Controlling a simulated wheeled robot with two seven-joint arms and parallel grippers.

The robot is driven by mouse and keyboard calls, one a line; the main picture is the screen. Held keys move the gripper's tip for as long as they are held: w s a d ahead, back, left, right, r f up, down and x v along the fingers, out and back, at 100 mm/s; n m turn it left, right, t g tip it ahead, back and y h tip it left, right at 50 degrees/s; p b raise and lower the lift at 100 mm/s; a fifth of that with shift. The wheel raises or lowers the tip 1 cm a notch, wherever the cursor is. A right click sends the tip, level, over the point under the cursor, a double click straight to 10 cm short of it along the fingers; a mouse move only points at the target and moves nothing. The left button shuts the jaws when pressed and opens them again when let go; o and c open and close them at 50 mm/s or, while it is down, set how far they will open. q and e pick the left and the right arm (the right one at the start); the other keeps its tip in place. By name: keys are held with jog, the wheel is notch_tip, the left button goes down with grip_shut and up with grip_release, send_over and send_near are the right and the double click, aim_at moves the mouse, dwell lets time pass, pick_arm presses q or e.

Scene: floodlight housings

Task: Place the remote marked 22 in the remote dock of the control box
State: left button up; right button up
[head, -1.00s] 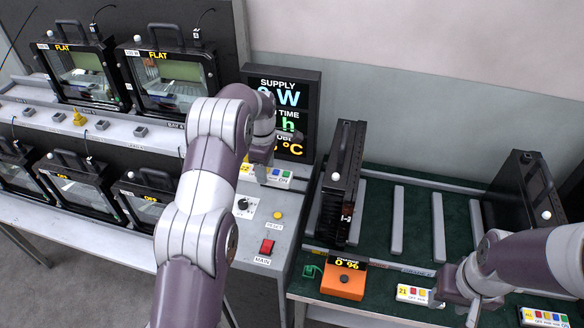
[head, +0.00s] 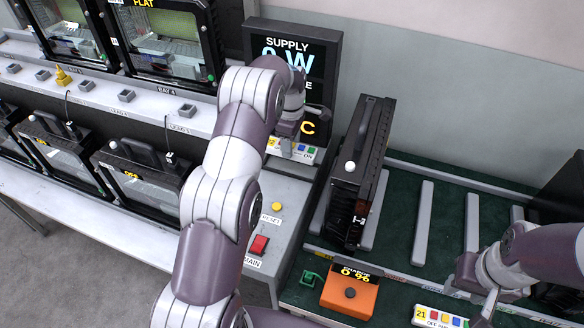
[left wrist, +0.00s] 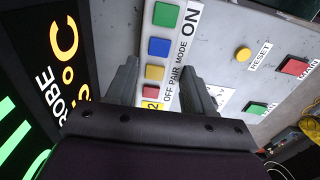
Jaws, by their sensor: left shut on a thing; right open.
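The remote marked 22 (head: 305,151) is a white strip with coloured buttons. My left gripper (head: 285,140) is shut on it, over the control box (head: 290,194) just in front of the display. In the left wrist view the remote (left wrist: 160,47) lies between the fingers of the left gripper (left wrist: 160,88), its number partly hidden by the gripper's body. The remote dock cannot be made out; whether the remote touches the box top is unclear. My right gripper (head: 478,292) is open at the lower right, beside another remote marked 21 (head: 438,317).
The supply display (head: 290,48) stands behind the remote. The box carries a yellow reset button (head: 277,206) and a red main switch (head: 259,244). A black housing (head: 358,160) stands upright on the green rack right of the box. An orange charge meter (head: 348,293) sits in front.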

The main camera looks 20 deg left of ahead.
pick_arm(q)
notch_tip(320, 180, down, 6)
jog(key=shift+s+r+p, duration=0.1)
jog(key=shift+p, duration=0.75)
jog(key=shift+f, duration=0.2)
jog(key=shift+f, duration=0.1)
jog(key=o, duration=0.8)
jog(key=shift+f, duration=0.1)
jog(key=o, duration=0.4)
